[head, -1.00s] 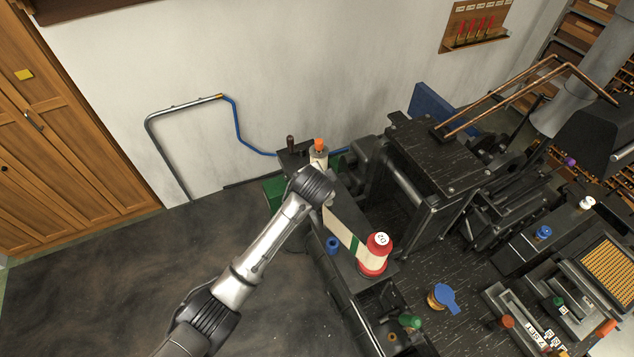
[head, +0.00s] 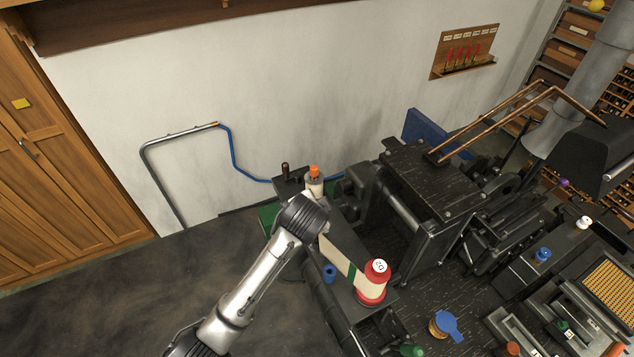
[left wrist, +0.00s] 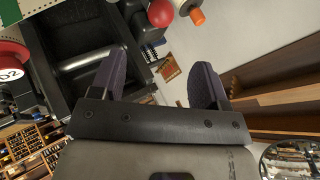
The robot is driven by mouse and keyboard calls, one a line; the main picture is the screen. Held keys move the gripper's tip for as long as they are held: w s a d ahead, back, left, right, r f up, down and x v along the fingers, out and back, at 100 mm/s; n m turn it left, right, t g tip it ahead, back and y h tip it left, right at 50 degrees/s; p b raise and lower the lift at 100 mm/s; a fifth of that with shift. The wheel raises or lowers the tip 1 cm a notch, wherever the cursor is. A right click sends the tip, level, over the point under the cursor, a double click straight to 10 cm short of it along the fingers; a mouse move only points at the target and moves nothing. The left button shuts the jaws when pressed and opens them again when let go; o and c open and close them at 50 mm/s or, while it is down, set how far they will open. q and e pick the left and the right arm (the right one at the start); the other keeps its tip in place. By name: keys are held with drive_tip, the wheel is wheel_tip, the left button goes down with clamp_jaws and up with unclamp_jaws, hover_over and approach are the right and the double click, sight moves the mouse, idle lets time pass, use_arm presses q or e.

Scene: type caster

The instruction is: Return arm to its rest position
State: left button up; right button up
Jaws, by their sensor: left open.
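In the head view my left arm (head: 262,275) reaches up from the bottom edge. Its wrist end is beside the left side of the black casting machine (head: 425,180), near the paper ribbon (head: 337,257). The fingers are hidden there. In the left wrist view my left gripper (left wrist: 160,82) has its two dark fingers wide apart with nothing between them. My right gripper is in neither view.
Copper pipes (head: 500,118) rise above the machine. The dark floor (head: 120,300) to the left is clear. A wooden cabinet (head: 60,160) stands against the wall.

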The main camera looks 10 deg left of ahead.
use_arm(q)
drive_tip(key=s+a+r+n+t+h, duration=0.2)
drive_tip(key=s+a+r+n+t, duration=0.15)
drive_tip(key=s+r+n, duration=0.6)
drive_tip(key=s+a+f+g+p, duration=0.1)
drive_tip(key=s+a+f+g, duration=0.1)
drive_tip(key=s+f, duration=0.4)
drive_tip(key=s+a+f+g+y+p, duration=0.1)
drive_tip(key=s+a+f, duration=0.4)
drive_tip(key=s, duration=1)
drive_tip(key=s+a+f+g+p, duration=0.3)
drive_tip(key=s+a+f+g, duration=0.1)
drive_tip(key=s+f, duration=0.5)
drive_tip(key=shift+s+m+g+y, duration=0.4)
drive_tip(key=shift+s+g, duration=0.35)
drive_tip(key=shift+s, duration=0.4)
